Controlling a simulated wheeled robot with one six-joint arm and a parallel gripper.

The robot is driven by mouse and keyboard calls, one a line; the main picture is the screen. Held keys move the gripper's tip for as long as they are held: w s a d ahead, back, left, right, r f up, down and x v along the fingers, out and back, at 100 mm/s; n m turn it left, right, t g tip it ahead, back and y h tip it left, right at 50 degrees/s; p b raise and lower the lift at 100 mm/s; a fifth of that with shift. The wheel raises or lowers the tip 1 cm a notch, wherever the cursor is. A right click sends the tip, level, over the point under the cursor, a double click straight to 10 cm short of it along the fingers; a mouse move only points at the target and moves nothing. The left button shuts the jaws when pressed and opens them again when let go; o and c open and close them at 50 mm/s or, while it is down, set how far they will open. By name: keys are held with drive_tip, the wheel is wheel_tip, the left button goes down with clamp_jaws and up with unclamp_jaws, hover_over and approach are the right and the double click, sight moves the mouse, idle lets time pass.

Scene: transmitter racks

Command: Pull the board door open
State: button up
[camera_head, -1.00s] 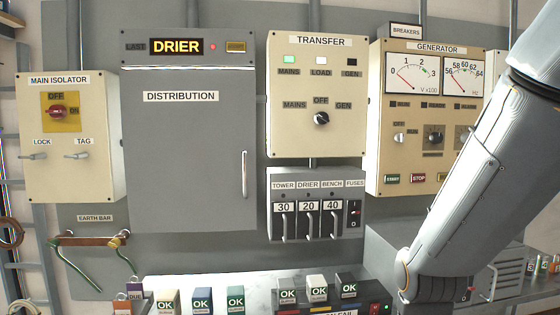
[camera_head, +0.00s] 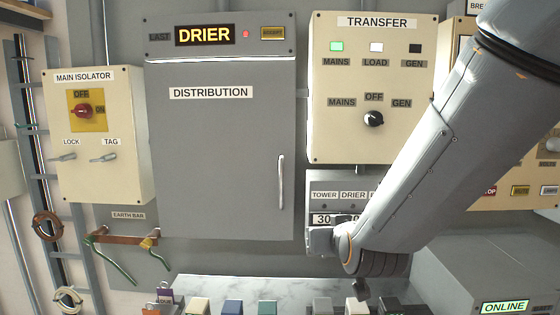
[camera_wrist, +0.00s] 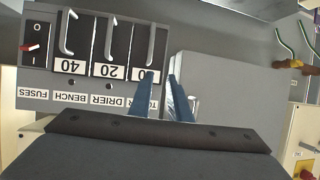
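The grey distribution board door (camera_head: 220,150) is closed, flush in its cabinet. Its pale vertical handle (camera_head: 281,182) is near the right edge. My gripper (camera_head: 318,240) is right of and below the handle in the head view, in front of the fuse panel. In the wrist view, which looks upside down, the two blue fingers (camera_wrist: 162,95) stand apart with a gap between them and nothing seen held. The door (camera_wrist: 225,90) fills the right of that view. A short pale piece, perhaps the handle (camera_wrist: 193,102), shows beside the right finger, not between the fingers.
The fuse panel (camera_wrist: 95,50) with its lever handles is close beside my fingers. The transfer box (camera_head: 370,90) is right of the door and the main isolator (camera_head: 97,130) left. A pale worktop (camera_head: 235,288) with several small blocks lies below.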

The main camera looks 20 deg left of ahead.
sight(282, 174)
drive_tip(key=s+a+r+n+t+y+p, duration=0.1)
drive_tip(key=a+r+t+y+p, duration=0.2)
drive_tip(key=a+r, duration=0.75)
drive_tip(key=shift+t, duration=0.4)
drive_tip(key=shift+w+a+r+p, duration=0.25)
drive_tip(key=shift+w+r, duration=0.05)
drive_tip(key=shift+w, duration=0.8)
drive_tip(key=shift+w+a+r+p, duration=0.2)
drive_tip(key=shift+w+a+r, duration=0.1)
drive_tip(key=shift+w, duration=0.75)
drive_tip(key=shift+w+a+r+p, duration=0.25)
drive_tip(key=shift+w, duration=0.85)
clamp_jaws()
